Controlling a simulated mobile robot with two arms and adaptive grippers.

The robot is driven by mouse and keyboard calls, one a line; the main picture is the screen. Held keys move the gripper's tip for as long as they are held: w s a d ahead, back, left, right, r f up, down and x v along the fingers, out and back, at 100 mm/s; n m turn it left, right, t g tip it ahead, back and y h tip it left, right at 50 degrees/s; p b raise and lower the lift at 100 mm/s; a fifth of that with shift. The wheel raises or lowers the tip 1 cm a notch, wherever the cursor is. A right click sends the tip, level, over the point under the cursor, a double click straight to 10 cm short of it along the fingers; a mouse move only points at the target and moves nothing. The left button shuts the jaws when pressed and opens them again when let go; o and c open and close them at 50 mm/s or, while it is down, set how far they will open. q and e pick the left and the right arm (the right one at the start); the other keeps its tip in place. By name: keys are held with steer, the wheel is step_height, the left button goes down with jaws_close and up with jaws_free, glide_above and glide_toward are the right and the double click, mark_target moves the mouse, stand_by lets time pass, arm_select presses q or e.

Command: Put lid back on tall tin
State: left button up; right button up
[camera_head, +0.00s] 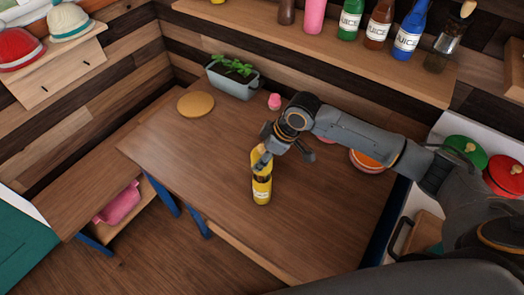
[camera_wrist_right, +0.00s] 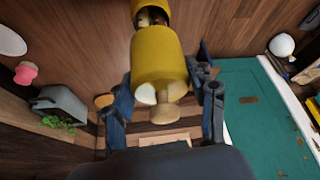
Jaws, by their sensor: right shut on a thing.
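The tall tin (camera_head: 262,190) is yellow with a pale label and stands upright near the front edge of the wooden table. My right gripper (camera_head: 262,160) is directly above it, shut on the yellow lid (camera_wrist_right: 161,62), which has a wooden knob. In the right wrist view the lid lies between my right gripper's fingers (camera_wrist_right: 166,103), knob towards the camera. Part of the tin (camera_wrist_right: 152,10) shows beyond the lid, with a dark band between them. I cannot tell whether lid and tin touch. My left gripper is not in view.
On the table (camera_head: 185,150) are a round wooden board (camera_head: 195,104), a grey planter (camera_head: 234,81), a small pink item (camera_head: 274,101) and an orange bowl (camera_head: 367,161) behind my arm. A shelf (camera_head: 330,49) with bottles runs above. The table's left part is clear.

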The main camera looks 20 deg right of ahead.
steer(key=shift+f, duration=0.4)
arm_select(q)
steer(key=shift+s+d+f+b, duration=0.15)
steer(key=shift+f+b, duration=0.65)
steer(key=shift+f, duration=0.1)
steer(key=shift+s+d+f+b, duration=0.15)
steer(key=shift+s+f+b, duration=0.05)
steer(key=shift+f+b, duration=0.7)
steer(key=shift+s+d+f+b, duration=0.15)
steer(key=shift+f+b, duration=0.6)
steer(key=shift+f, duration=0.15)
arm_select(e)
steer(key=shift+f, duration=2.65)
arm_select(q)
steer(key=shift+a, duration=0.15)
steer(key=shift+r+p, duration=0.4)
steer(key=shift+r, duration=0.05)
arm_select(e)
steer(key=shift+r, duration=0.1)
arm_select(q)
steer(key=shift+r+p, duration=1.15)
steer(key=shift+p, duration=0.05)
arm_select(e)
steer(key=shift+f, duration=0.25)
steer(key=o, duration=1.5)
steer(key=shift+o, duration=0.2)
